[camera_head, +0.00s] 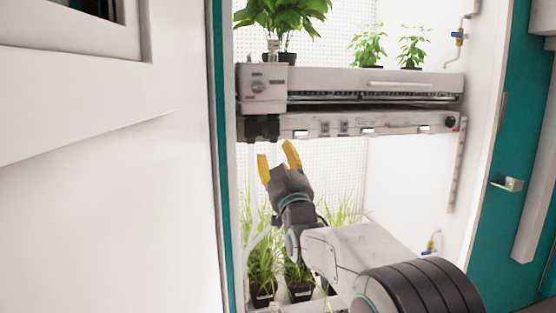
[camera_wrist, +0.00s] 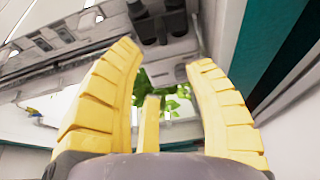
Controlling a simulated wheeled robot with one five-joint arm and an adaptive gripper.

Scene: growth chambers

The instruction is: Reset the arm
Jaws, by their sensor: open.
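My gripper (camera_head: 278,160) has yellow fingers and a dark grey body. In the head view it points up into the open growth chamber, just below the underside of the upper shelf (camera_head: 365,85). In the wrist view its yellow fingers (camera_wrist: 165,85) are spread apart with nothing between them. Green leaves show beyond the fingers in that view. My arm reaches in from the lower right of the head view and hides part of the lower level.
Leafy plants (camera_head: 280,18) and small seedlings (camera_head: 368,46) stand on the upper shelf. Grass-like potted plants (camera_head: 262,270) stand below, behind my arm. The teal chamber frame (camera_head: 218,150) and a white panel (camera_head: 100,200) are at left. A teal door with a latch (camera_head: 507,184) is at right.

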